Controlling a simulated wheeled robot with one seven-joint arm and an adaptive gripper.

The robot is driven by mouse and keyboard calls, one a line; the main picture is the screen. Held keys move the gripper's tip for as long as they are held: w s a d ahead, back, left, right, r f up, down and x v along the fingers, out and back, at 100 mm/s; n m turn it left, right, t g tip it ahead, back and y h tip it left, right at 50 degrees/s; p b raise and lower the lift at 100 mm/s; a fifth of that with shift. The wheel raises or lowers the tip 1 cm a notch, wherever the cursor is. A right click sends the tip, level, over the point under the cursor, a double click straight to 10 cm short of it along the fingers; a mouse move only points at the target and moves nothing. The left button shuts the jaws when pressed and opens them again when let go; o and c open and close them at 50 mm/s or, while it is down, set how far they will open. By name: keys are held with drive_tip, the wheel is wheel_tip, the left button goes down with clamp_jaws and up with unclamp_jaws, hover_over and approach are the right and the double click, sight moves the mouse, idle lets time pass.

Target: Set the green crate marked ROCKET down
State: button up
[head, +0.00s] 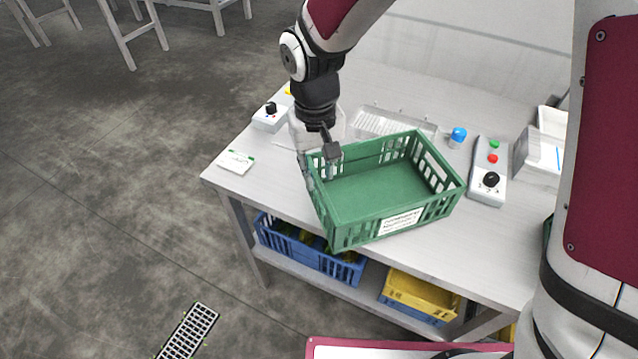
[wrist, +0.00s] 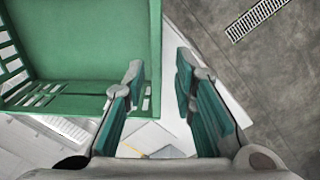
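The green crate (head: 375,190) is empty, with slotted walls and a white label (head: 402,221) too small to read. In the head view it is over the front of the table (head: 480,240), and its near left corner reaches past the front edge. I cannot tell whether its base touches the tabletop. My gripper (head: 328,168) points down at the crate's left end. In the wrist view the fingers (wrist: 157,75) are apart, with the crate's end wall (wrist: 150,100) between them and a gap showing beside the right finger. The crate (wrist: 80,45) fills the upper left there.
On the table are a white control box with a black knob (head: 270,116), a wire rack (head: 385,123), a blue-capped item (head: 458,135), a button box (head: 488,170) and a card (head: 236,162). Blue (head: 300,250) and yellow (head: 425,294) crates sit below. A drain (head: 190,330) is in the floor.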

drive_tip(key=shift+r, duration=0.75)
drive_tip(key=shift+r, duration=0.1)
drive_tip(key=s+d+r+m+t, duration=0.2)
drive_tip(key=s+d+r, duration=0.2)
drive_tip(key=d+r, duration=0.4)
drive_tip(key=s+d+r+m+t, duration=0.1)
drive_tip(key=s+d+r, duration=0.3)
drive_tip(key=d+r, duration=0.45)
drive_tip(key=s+d+r+m+t, duration=0.1)
drive_tip(key=s+d+r+t, duration=0.1)
drive_tip(key=s+d, duration=0.3)
drive_tip(key=shift+s+d+m, duration=0.3)
drive_tip(key=shift+s+d, duration=0.05)
drive_tip(key=shift+s, duration=1)
